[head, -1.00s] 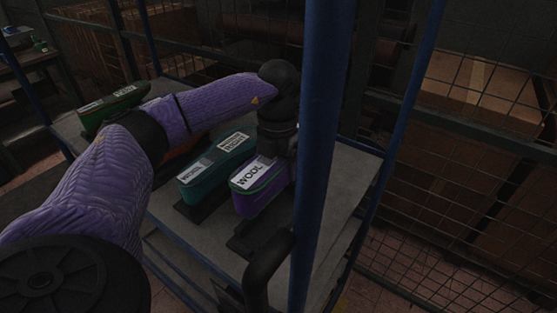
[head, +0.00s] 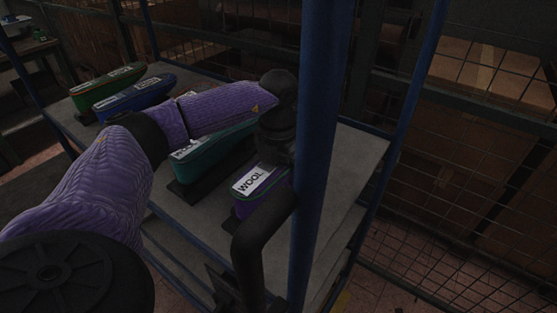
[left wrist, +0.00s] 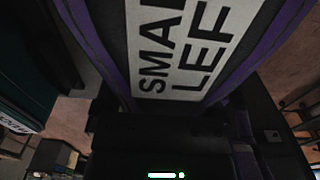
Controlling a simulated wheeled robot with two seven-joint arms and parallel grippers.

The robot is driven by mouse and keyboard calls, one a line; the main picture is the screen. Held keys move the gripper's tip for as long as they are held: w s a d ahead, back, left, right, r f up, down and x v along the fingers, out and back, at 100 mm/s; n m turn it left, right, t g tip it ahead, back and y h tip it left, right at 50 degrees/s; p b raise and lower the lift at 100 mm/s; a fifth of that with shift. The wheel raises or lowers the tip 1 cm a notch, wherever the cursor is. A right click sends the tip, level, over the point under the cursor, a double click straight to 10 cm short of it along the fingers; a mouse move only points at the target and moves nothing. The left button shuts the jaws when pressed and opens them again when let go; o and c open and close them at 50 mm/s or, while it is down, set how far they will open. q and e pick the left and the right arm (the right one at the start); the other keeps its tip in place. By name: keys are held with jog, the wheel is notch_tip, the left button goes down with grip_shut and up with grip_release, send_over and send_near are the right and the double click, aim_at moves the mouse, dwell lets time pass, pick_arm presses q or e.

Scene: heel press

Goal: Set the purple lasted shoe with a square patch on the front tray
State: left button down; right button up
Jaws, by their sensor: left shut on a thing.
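The purple shoe (head: 250,207) has a white top label reading "WOOL" in the head view. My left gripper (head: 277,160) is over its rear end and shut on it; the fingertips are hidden. In the left wrist view the purple shoe (left wrist: 92,28) fills the top middle, with a white label reading "SMAL" and "LEF", cut off by the frame. I cannot make out a square patch, and I cannot tell whether the shoe's underside touches anything. I cannot single out the front tray. My right gripper is not in view.
A teal shoe (head: 205,158) stands left of the purple one on the grey shelf (head: 345,165). A blue shoe (head: 135,98) and a green shoe (head: 100,88) stand farther left. A blue post (head: 320,130) rises close to my left gripper. The shelf's right part is bare.

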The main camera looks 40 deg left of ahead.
pick_arm(q)
jog(key=shift+f+b, duration=0.35)
jog(key=shift+f, duration=0.25)
dwell(0.7)
grip_release()
notch_tip(320, 180, up, 10)
jog(key=shift+f+p, duration=0.1)
jog(key=shift+p, duration=0.95)
